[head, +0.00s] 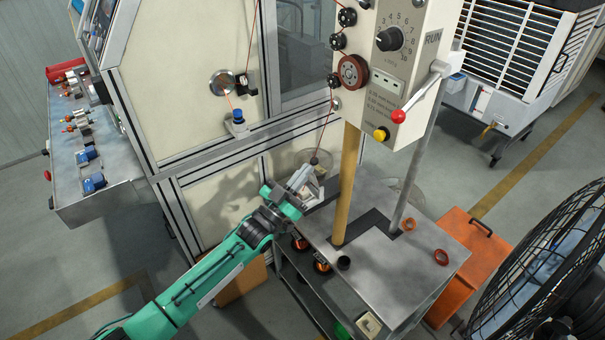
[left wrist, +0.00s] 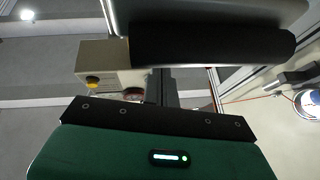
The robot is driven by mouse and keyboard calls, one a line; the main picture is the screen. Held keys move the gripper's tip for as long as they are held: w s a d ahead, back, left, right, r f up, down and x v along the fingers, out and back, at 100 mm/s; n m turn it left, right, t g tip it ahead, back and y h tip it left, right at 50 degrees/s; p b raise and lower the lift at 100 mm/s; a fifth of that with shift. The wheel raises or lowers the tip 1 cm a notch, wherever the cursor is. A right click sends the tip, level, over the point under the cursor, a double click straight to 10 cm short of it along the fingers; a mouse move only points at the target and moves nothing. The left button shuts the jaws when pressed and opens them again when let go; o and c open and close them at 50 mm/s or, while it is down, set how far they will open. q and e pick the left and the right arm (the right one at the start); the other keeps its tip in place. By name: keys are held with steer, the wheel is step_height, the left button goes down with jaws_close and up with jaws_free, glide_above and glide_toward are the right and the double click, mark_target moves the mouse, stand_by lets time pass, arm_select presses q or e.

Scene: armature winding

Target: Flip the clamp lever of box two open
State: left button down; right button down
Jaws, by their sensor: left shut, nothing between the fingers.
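A beige tension box (head: 405,60) with a dial and a RUN label stands on a post above the grey cart. I cannot read a box number on it. Its silver lever (head: 421,90) slants down and left from a pivot at the right edge to a red ball knob (head: 398,116). My left gripper (head: 314,172) is shut and empty, low and left of the box, apart from the lever. My right gripper is not in view.
The grey cart (head: 440,255) carries a yellowish post (head: 346,185), a metal rod and small rings. A copper wire runs down past the pulleys (head: 353,70) close to my left gripper. A black fan (head: 560,270) stands at right, an orange box (head: 470,250) beside the cart.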

mark_target(314, 166)
arm_select(q)
steer(key=shift+w+d+r+g+y+p, duration=0.15)
steer(key=shift+d+r+g+y+p, duration=0.15)
steer(key=shift+p, duration=0.2)
steer(key=shift+w+d+r+b, duration=0.1)
steer(key=shift+w+d+b, duration=0.25)
steer(key=shift+d+b, duration=0.15)
steer(key=shift+w+d+r, duration=0.15)
steer(key=shift+w+d+r+m+g+y, duration=0.2)
steer(key=shift+w+d+m+g+y, duration=0.15)
steer(key=shift+g, duration=0.35)
steer(key=shift+f, duration=0.1)
steer(key=shift+w+d, duration=0.1)
steer(key=shift+d, duration=0.1)
steer(key=shift+w+d, duration=0.1)
steer(key=shift+d, duration=0.05)
